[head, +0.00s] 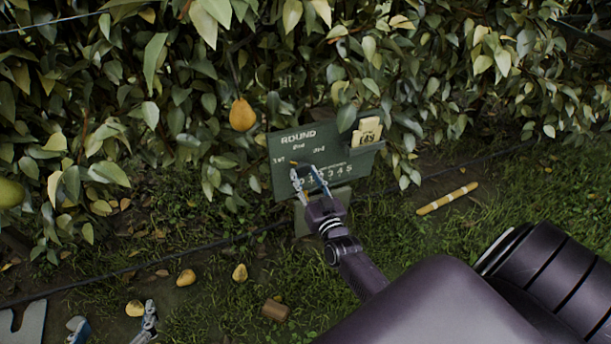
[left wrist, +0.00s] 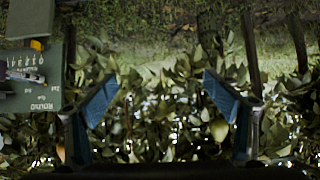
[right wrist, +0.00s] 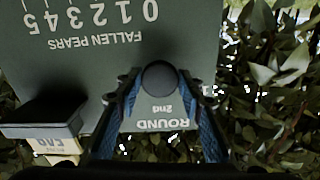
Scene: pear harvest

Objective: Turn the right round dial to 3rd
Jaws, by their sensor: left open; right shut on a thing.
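A green board (head: 345,172) headed ROUND stands at the hedge's foot; it also shows in the left wrist view (left wrist: 40,98). In the right wrist view, the board (right wrist: 90,60) is upside down, and a dark round dial (right wrist: 158,78) sits beside the "2nd" mark. My right gripper (head: 309,172) is at the board, and its fingers (right wrist: 158,90) are shut on the dial's two sides. My left gripper (head: 112,328) is open and empty, low at the left.
Cards (head: 366,133) stand in a holder at the board's right. A FALLEN PEARS scale (right wrist: 90,18) is on the same board. A pear (head: 242,115) hangs left of it. A yellow stick (head: 447,198) lies right.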

